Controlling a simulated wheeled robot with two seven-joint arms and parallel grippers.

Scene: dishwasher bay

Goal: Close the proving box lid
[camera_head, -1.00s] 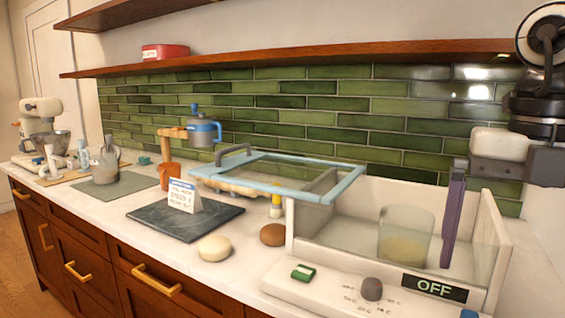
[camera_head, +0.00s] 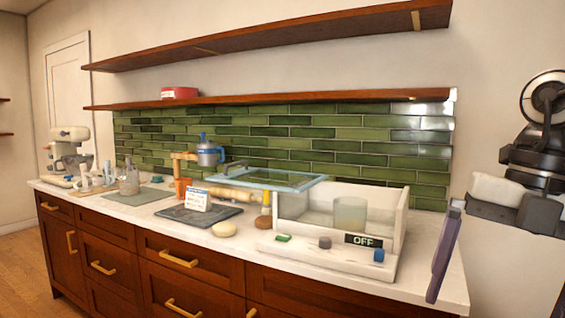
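The proving box (camera_head: 328,238) is a white, clear-fronted box on the right part of the counter, with a glass jar (camera_head: 350,214) inside and an OFF display in front. Its lid (camera_head: 290,176), a glass pane in a pale blue frame with a dark handle, sits mostly left of the box. The lid's right end overlaps the box's left part, leaving the right part uncovered. My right gripper (camera_head: 445,256) is at the right, apart from lid and box. Only one long purple finger-like part shows, so its opening is unclear. My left gripper is out of view.
A dark slab (camera_head: 177,214) with a small sign (camera_head: 196,200), a pale dough ball (camera_head: 224,229) and a blue-topped jug (camera_head: 208,153) are left of the box. A wooden shelf (camera_head: 280,100) runs above. A mixer (camera_head: 68,148) stands far left.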

